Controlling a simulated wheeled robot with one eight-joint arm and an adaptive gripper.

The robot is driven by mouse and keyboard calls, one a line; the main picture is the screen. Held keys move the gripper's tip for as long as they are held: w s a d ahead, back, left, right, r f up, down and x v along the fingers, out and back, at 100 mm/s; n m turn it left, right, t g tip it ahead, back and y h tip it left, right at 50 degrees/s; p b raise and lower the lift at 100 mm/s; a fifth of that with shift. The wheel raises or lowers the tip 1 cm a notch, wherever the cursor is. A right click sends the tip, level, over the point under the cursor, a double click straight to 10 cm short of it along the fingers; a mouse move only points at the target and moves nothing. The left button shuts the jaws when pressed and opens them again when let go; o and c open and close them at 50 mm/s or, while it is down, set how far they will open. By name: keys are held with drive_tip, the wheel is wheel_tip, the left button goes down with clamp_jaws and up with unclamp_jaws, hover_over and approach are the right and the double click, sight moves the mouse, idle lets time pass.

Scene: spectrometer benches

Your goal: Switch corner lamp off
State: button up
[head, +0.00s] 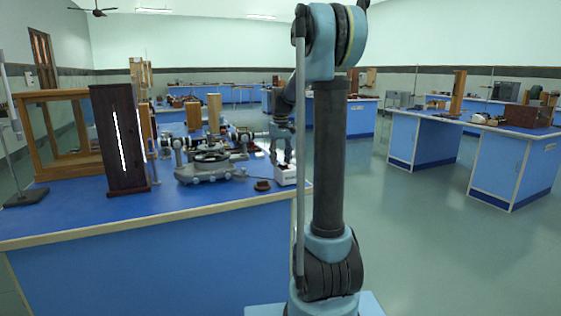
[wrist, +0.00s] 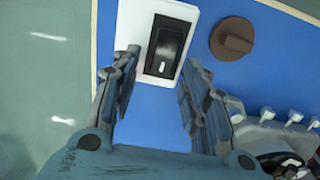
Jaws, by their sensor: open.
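A dark wooden lamp housing (head: 112,140) with a bright white lit slit stands upright on the blue bench at left in the head view. A small white switch box (head: 286,176) sits near the bench's right corner. In the wrist view the switch box (wrist: 186,12) shows a black rocker (wrist: 167,45) with a small white mark. My gripper (wrist: 158,72) is open and empty, its two fingers on either side of the box's near end. In the head view my gripper (head: 282,152) is just above the box. Whether it touches the box I cannot tell.
A brown round cap (wrist: 232,38) lies right of the switch in the wrist view. A grey spectrometer (head: 210,165) stands close left of my gripper in the head view. A wooden frame (head: 78,95) is behind the lamp. Open floor (head: 430,230) lies to the right.

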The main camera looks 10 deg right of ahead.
drive_tip(key=shift+f, duration=0.1)
drive_tip(key=shift+c, duration=0.6)
clamp_jaws()
drive_tip(key=shift+s+d+r+t+y, duration=0.15)
drive_tip(key=shift+s+t+y, duration=0.1)
drive_tip(key=shift+t, duration=0.55)
drive_tip(key=shift+s+r+t+y, duration=0.1)
drive_tip(key=shift+s+t+y, duration=0.1)
drive_tip(key=shift+t, duration=0.6)
drive_tip(key=shift+o, duration=0.6)
unclamp_jaws()
